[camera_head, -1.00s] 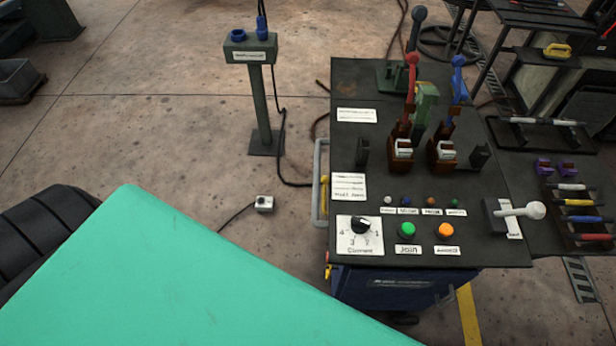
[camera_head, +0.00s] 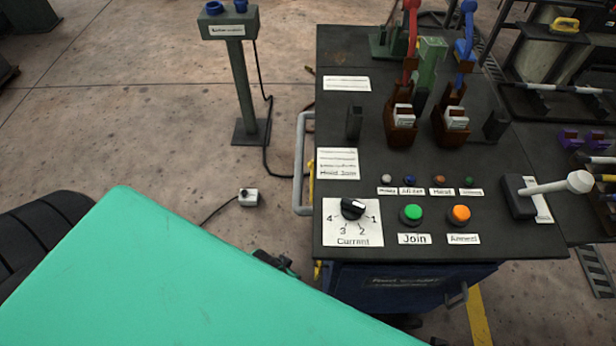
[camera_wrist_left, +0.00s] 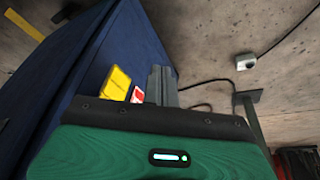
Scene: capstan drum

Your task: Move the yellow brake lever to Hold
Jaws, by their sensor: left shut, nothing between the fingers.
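A narrow yellow part (camera_head: 312,184), which may be the brake lever, stands by the grey rail on the console's left side. A second small yellow part (camera_head: 318,270) shows lower, at the cabinet's front left corner. In the left wrist view a yellow block (camera_wrist_left: 115,83) shows beside the blue cabinet, with a red and white piece (camera_wrist_left: 138,95) next to it. I cannot tell which yellow part it is. My left gripper (camera_wrist_left: 163,75) is shut and empty, its grey fingers near that block. Its dark end (camera_head: 276,263) shows left of the cabinet. My right gripper is not in view.
The console top (camera_head: 290,245) carries a Current dial (camera_head: 352,209), green (camera_head: 412,214) and orange (camera_head: 460,214) buttons, a white-knobbed lever (camera_head: 560,186) and red and blue levers. A green post (camera_head: 239,90) stands left. A teal surface hides the lower left.

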